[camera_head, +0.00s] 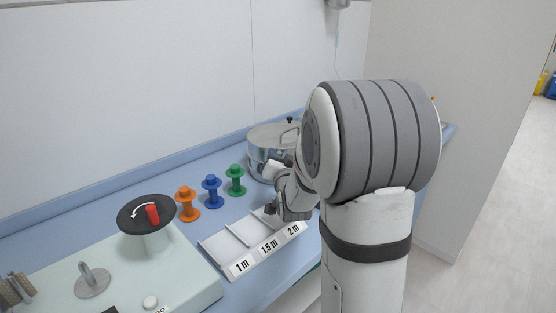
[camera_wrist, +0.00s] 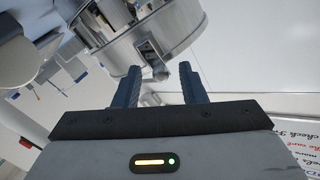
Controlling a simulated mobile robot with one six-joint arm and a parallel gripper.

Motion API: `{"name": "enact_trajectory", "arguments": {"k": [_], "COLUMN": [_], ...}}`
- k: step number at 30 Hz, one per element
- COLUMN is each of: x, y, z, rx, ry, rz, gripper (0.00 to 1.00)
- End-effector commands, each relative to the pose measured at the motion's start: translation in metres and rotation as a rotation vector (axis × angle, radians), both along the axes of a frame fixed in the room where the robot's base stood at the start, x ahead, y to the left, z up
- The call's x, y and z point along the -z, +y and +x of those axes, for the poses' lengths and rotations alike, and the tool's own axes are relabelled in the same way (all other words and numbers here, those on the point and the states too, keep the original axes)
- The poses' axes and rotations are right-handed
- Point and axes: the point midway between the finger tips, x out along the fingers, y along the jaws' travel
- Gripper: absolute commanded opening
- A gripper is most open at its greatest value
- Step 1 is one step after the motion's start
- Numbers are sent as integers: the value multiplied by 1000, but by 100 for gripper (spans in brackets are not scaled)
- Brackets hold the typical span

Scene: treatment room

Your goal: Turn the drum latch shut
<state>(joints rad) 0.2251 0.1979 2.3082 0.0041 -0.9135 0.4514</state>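The drum (camera_head: 262,149) is a shiny metal, round, lidded vessel near the back of the blue counter, partly hidden by my arm. In the wrist view the drum (camera_wrist: 172,32) appears tilted, with its curved wall just beyond my fingertips. My gripper (camera_wrist: 158,71) is open, its two dark fingers apart. A small metal fitting, seemingly the latch (camera_wrist: 159,73), shows on the drum's near side, between the fingertips in the picture. I cannot tell whether either finger touches it, nor its exact turn. In the head view my arm hides most of the gripper.
Orange (camera_head: 187,204), blue (camera_head: 212,191) and green (camera_head: 235,180) spools stand left of the drum. A white tray (camera_head: 238,262) marked 1 m, 1.5 m and 2 m lies in front. A pale device with a black dial (camera_head: 133,222) and red pointer occupies the left.

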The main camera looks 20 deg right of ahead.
Motion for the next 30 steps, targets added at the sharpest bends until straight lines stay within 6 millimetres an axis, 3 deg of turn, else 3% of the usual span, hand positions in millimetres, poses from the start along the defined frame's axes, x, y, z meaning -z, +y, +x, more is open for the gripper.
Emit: {"name": "enact_trajectory", "arguments": {"k": [8, 21, 30], "x": [-1, -1, -2], "y": [2, 16, 18], "z": [-8, -72, -79], "rx": [0, 0, 0], "ry": [-1, -1, 0], "rz": [0, 0, 0], "gripper": [38, 38, 38]}}
